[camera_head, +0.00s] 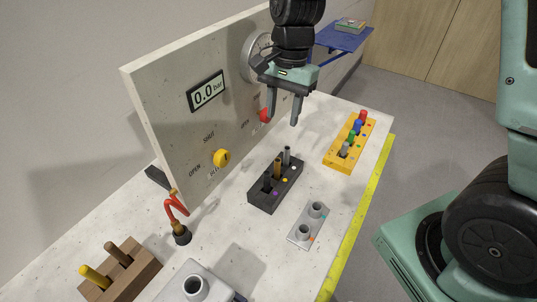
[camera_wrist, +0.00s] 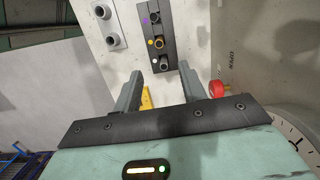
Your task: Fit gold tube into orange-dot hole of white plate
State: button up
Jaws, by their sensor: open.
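The gold tube (camera_head: 277,169) stands upright in the middle of the black rack (camera_head: 263,203), between a dark tube and a grey tube. The white plate (camera_head: 294,238) lies on the table to the right of the rack and bears two grey raised sockets. A small orange mark (camera_head: 311,239) shows beside its nearer socket. My gripper (camera_head: 282,116) is open and empty, pointing down above and behind the rack, apart from the tubes. Its fingers (camera_wrist: 176,82) also show in the wrist view.
An upright panel (camera_head: 160,110) with a gauge, a yellow knob (camera_head: 221,158) and a red knob (camera_head: 265,116) stands left of my gripper. A yellow rack (camera_head: 340,158) of coloured pegs is at the right. A red-handled tool (camera_head: 178,215) and brown block (camera_head: 143,277) stand at the front.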

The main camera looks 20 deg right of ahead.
aim_at(277, 159)
jog(key=f, duration=0.4)
jog(key=f+p, duration=0.1)
jog(key=f, duration=0.3)
jog(key=a+f+p, duration=0.1)
jog(key=f, duration=0.3)
jog(key=shift+s+a, duration=0.1)
jog(key=shift+s, duration=0.3)
jog(key=shift+s+a+f+p, duration=0.2)
jog(key=shift+f+p, duration=0.3)
jog(key=shift+f, duration=0.8)
jog(key=shift+s+a+f+p, duration=0.15)
jog(key=shift+f+p, duration=0.35)
jog(key=shift+f, duration=0.8)
jog(key=shift+d, duration=0.1)
grip_shut()
